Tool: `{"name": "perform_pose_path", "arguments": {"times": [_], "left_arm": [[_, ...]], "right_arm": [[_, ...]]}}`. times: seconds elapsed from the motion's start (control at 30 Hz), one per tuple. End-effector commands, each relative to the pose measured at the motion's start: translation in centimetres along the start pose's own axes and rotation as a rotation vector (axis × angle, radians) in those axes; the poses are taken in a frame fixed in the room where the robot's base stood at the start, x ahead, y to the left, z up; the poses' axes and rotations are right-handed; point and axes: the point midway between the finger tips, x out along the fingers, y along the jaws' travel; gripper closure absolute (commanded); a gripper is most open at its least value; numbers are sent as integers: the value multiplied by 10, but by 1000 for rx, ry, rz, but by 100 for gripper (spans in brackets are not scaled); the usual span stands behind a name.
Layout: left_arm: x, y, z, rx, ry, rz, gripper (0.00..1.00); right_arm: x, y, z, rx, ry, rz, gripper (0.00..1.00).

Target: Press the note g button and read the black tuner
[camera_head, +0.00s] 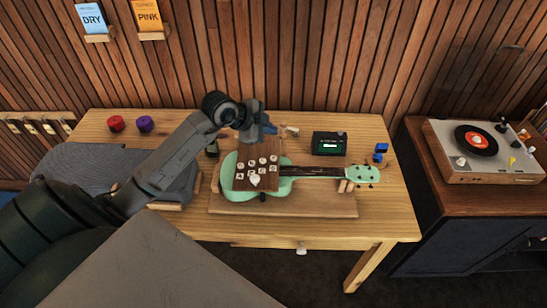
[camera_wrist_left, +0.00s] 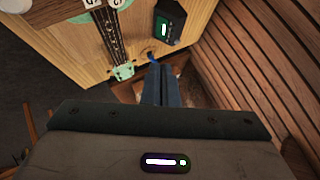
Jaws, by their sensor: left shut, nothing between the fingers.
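A brown board (camera_head: 258,186) with several white lettered note buttons (camera_head: 252,163) lies over the mint-green ukulele's body (camera_head: 227,174). The letters are too small to tell surely which is G. In the left wrist view, white buttons (camera_wrist_left: 91,3) are cut off at the top edge. The black tuner (camera_head: 328,143) stands behind the ukulele neck with a lit green screen; its text is unreadable. It also shows in the left wrist view (camera_wrist_left: 170,22). My left gripper (camera_head: 270,130) is shut and empty, above the board's back edge, apart from the buttons. My right gripper is out of view.
The ukulele rests on a wooden stand (camera_head: 290,206) on the table (camera_head: 387,220). Red (camera_head: 116,123) and purple (camera_head: 145,124) round items lie at the back left. A blue item (camera_head: 381,148) is near the headstock. A record player (camera_head: 483,150) stands right.

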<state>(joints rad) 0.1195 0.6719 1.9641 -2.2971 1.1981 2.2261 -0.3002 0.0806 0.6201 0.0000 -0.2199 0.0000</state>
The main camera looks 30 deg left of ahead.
Motion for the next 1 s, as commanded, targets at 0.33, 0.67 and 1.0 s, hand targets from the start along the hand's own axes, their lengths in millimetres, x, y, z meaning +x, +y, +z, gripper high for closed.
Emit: {"name": "perform_pose_path", "arguments": {"times": [0.33,0.67,1.0], "left_arm": [[23,17,16,0,1,0,100],[53,39,38,-1,1,1,100],[61,45,44,1,2,0,100]], "right_arm": [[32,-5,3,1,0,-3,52],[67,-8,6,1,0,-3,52],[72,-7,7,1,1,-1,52]]}}
